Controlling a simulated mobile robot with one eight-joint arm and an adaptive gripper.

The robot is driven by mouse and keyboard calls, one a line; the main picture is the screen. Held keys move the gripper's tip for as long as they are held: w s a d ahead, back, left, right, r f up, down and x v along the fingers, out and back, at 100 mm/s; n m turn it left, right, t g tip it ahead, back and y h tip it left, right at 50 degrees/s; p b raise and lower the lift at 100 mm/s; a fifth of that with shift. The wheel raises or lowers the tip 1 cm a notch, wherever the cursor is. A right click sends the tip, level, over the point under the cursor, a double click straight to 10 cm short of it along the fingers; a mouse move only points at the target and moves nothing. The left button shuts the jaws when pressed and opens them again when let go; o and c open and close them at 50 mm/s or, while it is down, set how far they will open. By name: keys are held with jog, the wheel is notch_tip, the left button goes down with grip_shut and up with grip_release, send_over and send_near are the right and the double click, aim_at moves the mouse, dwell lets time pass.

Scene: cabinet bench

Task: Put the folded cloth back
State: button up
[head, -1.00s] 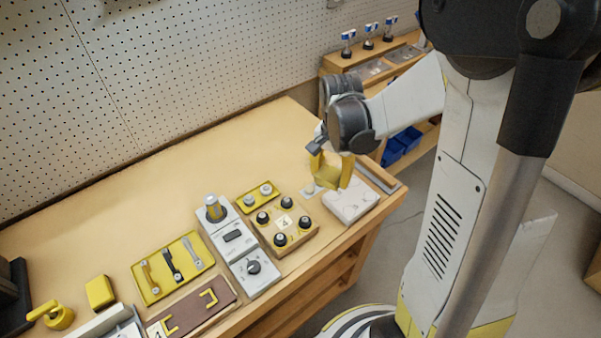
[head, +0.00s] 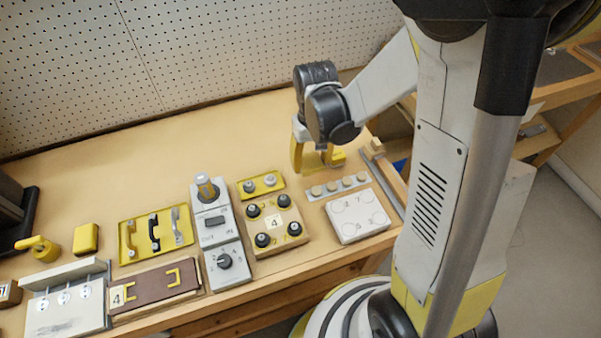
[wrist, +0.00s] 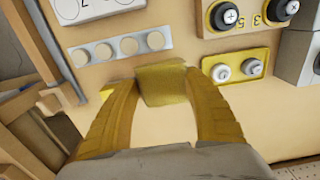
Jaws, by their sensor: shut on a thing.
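My gripper (head: 318,160) is low over the far right part of the bench, behind the strip of round pegs. In the wrist view my gripper (wrist: 163,85) has its yellow fingers on either side of a dull yellow, squarish folded piece, which I take as the folded cloth (wrist: 162,86). It is held between the fingertips. In the head view the fingers and the cloth are close in colour and hard to tell apart. Whether the cloth touches the bench cannot be told.
The peg strip (head: 337,187), a white plate with circles (head: 357,216), a yellow two-knob plate (head: 261,185) and a wooden knob box (head: 273,225) stand close by. A grey rail (head: 383,186) lies near the right edge. Bare bench (head: 240,135) lies to the left.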

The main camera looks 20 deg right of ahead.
jog(key=w+a+f, duration=0.2)
jog(key=shift+w+b, duration=0.3)
jog(key=shift+b, duration=0.1)
jog(key=shift+f+b, duration=1.05)
jog(key=shift+f, duration=0.95)
jog(key=shift+f, duration=0.15)
jog(key=o, duration=0.9)
